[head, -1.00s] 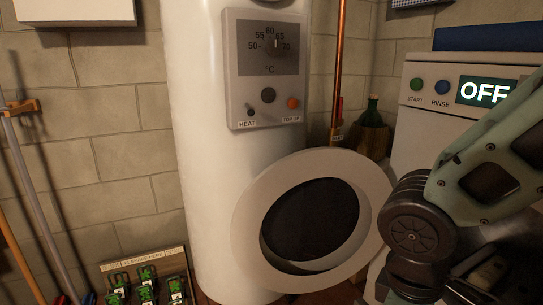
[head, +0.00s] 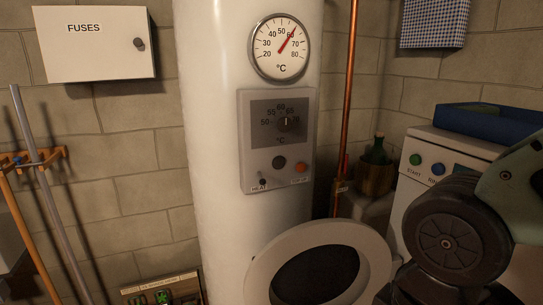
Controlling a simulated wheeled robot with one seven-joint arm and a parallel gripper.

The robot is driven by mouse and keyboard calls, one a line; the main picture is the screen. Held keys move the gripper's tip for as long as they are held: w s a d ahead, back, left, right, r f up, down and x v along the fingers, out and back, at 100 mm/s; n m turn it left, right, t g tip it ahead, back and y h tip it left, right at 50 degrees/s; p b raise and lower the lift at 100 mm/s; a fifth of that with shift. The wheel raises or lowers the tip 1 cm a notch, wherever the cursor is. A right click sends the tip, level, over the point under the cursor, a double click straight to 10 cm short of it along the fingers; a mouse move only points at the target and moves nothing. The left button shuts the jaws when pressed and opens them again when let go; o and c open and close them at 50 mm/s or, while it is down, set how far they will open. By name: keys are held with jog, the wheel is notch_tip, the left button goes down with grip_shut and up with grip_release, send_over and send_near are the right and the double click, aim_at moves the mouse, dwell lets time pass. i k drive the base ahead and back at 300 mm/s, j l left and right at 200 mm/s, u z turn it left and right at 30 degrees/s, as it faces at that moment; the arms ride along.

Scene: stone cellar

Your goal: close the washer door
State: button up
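The washer door (head: 262,262) is a round pale ring with a dark glass middle. It stands swung open, out to the left of the washer and in front of the white boiler. Its lower part is cut off by the bottom edge of the head view. The white washer (head: 408,192) stands at the right, with a green and a blue button on its top panel. My arm covers much of its front and display. My gripper is not in view; only dark and green arm links show at the lower right.
A tall white boiler (head: 215,170) with a control panel (head: 247,150) and a round gauge (head: 279,48) stands behind the door. A copper pipe (head: 346,105) and a basket with a green bottle (head: 377,150) are between boiler and washer. Tools (head: 45,190) hang at left.

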aim_at(331, 261)
jog(key=k+j+z, duration=0.1)
jog(key=z, duration=0.3)
jog(key=k+z, duration=0.15)
jog(key=z, duration=0.3)
jog(key=k+j+z, duration=0.1)
jog(key=z, duration=0.3)
